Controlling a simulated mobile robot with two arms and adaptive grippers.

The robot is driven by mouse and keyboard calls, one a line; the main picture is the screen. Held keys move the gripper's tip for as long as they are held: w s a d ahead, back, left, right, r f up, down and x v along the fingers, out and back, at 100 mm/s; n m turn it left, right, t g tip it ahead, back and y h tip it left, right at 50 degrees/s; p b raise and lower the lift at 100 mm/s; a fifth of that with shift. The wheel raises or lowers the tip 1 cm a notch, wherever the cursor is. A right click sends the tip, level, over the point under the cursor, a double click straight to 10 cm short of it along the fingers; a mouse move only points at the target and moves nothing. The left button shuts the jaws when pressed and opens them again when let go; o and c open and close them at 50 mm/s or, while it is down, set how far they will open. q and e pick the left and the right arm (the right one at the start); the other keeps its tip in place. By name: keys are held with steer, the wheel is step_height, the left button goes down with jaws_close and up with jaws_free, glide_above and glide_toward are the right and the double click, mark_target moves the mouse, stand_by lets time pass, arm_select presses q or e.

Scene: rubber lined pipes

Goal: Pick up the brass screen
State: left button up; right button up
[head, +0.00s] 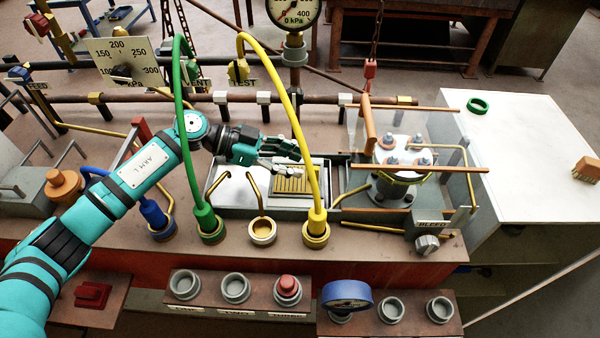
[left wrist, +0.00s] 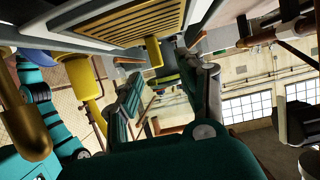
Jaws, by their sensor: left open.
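The brass screen (head: 292,183) is a slatted, brass-coloured plate lying in a light frame over the metal tray (head: 238,195) behind the hoses. The yellow hose passes in front of its right side in the head view. The screen (left wrist: 150,18) also shows at the top of the left wrist view, its slats close to the camera. My left gripper (head: 294,161) is open and empty, just above the screen's far edge, with its fingers pointing right. Its fingers also show in the left wrist view (left wrist: 168,95). I cannot tell whether they touch the screen. My right gripper is not in view.
A green hose (head: 184,120) and a yellow hose (head: 287,100) arch beside my left gripper. A clear-walled box with a bolted cover (head: 402,157) stands to the right, under orange bars. A white table (head: 530,150) holds a green ring (head: 478,105) and a brush (head: 587,168).

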mark_target(315, 167)
arm_select(q)
steer(key=shift+d+f, duration=0.15)
steer(key=shift+d, duration=0.35)
steer(key=p+x, duration=0.2)
steer(key=x, duration=0.2)
steer(key=shift+s+d+f, duration=0.15)
steer(key=shift+d+f, duration=0.05)
steer(key=shift+d, duration=0.1)
steer(key=shift+a, duration=0.1)
steer(key=shift+c, duration=0.8)
jaws_close()
